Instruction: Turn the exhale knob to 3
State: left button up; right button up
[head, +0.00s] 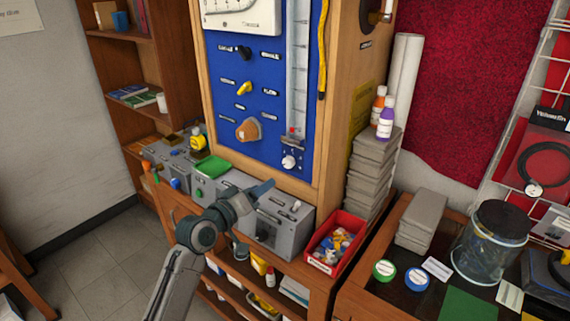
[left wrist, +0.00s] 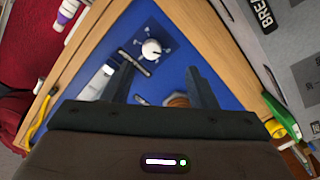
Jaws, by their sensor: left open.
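The blue panel (head: 270,105) carries several knobs; their labels are too small to read, so I cannot tell which is the exhale knob. A white knob (head: 290,161) sits at its lower right with marks around it. It also shows in the left wrist view (left wrist: 151,49), ahead of and between the fingertips. Above it are a brown knob (head: 249,129), a yellow knob (head: 244,88) and a black knob (head: 243,53). My left gripper (head: 266,187) is open and empty, below and left of the white knob, apart from it. My right gripper is out of view.
Grey boxes (head: 275,229) stand below the panel, close under my left gripper. A red bin (head: 337,242) of small parts and a stack of grey blocks (head: 371,172) are to the right. A wooden frame (head: 335,100) edges the panel.

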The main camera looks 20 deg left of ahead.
aim_at(287, 165)
pick_arm(q)
jog(key=p+x, duration=0.1)
jog(key=x, duration=0.2)
jog(key=r+p+x, duration=0.1)
jog(key=x, duration=0.3)
jog(key=p+x, duration=0.1)
jog(key=x, duration=0.3)
jog(key=shift+d+r, duration=0.1)
jog(key=shift+r, duration=0.3)
jog(key=shift+c, duration=0.4)
jog(key=c, duration=0.9)
